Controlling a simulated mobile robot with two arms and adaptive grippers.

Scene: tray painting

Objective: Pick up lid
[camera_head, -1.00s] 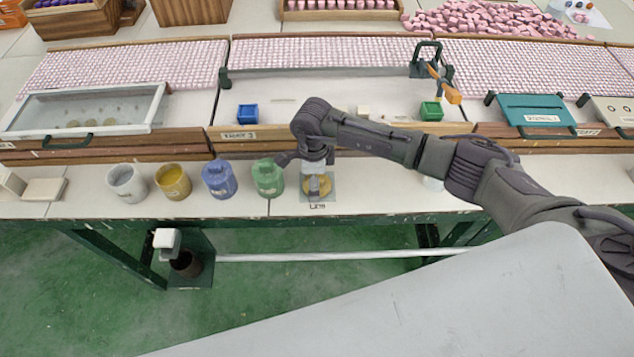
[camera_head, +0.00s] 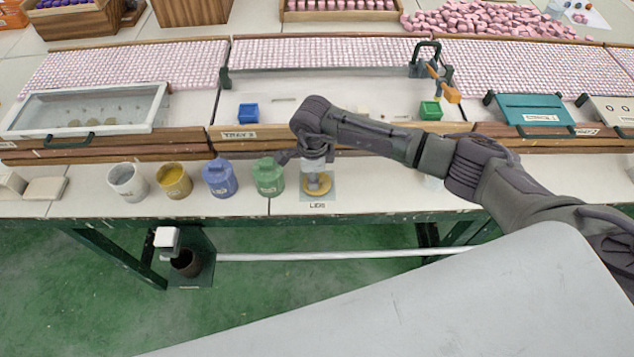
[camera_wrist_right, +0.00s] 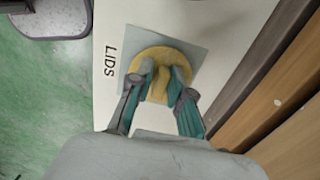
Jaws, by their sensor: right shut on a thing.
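A round yellow lid (camera_head: 318,188) lies on a grey square mat labelled LIDS (camera_head: 304,195) on the front ledge of the bench. In the right wrist view the lid (camera_wrist_right: 180,54) shows as a yellow disc with a raised bar handle. My right gripper (camera_head: 317,176) points down over the lid. Its two fingers (camera_wrist_right: 161,78) are shut on the lid's handle from both sides in the wrist view. The lid appears to rest on the mat (camera_wrist_right: 196,64); any small gap under it cannot be told. My left gripper is not in view.
Left of the mat stand a green pot (camera_head: 268,177), a blue pot (camera_head: 219,178), an open yellow pot (camera_head: 173,181) and an open white pot (camera_head: 127,182). Behind are wooden trays with pink pieces, a blue box (camera_head: 248,113) and a green box (camera_head: 430,111).

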